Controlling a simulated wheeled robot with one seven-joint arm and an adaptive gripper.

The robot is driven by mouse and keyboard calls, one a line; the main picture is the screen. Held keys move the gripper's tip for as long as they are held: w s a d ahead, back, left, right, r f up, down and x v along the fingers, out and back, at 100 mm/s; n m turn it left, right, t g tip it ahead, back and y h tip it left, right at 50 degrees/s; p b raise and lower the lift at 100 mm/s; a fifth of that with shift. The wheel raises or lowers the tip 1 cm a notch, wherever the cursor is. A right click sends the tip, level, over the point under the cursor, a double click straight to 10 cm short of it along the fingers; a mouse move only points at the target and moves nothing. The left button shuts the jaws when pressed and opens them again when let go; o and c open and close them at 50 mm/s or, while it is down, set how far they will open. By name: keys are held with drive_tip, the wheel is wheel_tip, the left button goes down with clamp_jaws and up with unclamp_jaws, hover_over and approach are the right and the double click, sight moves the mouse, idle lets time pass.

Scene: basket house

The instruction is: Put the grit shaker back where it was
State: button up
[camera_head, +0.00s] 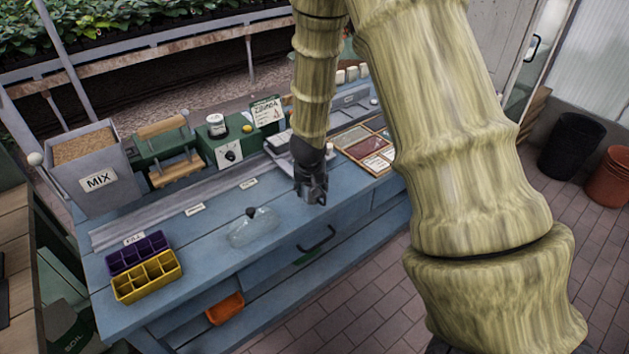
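My gripper (313,198) points down over the front part of the blue workbench (215,258), right of a clear dome with a black knob (256,228). Its fingers are dark and small here, so I cannot tell whether they are open or hold anything. I cannot pick out the grit shaker for certain. A small white jar with a grey top (216,124) stands on the green device with a dial (229,154) at the back of the bench. Part of the bench behind my arm is hidden.
A grey MIX bin (98,182) and a green press-like device (163,147) stand at the back left. Purple (138,252) and yellow (147,278) divided trays sit at the front left. A wooden-framed tray (362,143) lies right. Bare bench shows around the dome.

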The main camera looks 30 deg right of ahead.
drive_tip(key=w+d, duration=0.1)
drive_tip(key=w+d+p, duration=0.1)
drive_tip(key=w+d, duration=0.1)
drive_tip(key=shift+w+d+f, duration=0.2)
drive_tip(key=shift+w, duration=0.1)
drive_tip(key=shift+p+x, duration=0.3)
drive_tip(key=shift+x, duration=1.1)
drive_tip(key=shift+s+a+f, duration=0.1)
drive_tip(key=shift+s+f, duration=0.05)
drive_tip(key=shift+f, duration=0.35)
drive_tip(key=shift+f, duration=0.15)
drive_tip(key=o, duration=1.2)
drive_tip(key=shift+c, duration=0.2)
drive_tip(key=v, duration=1.2)
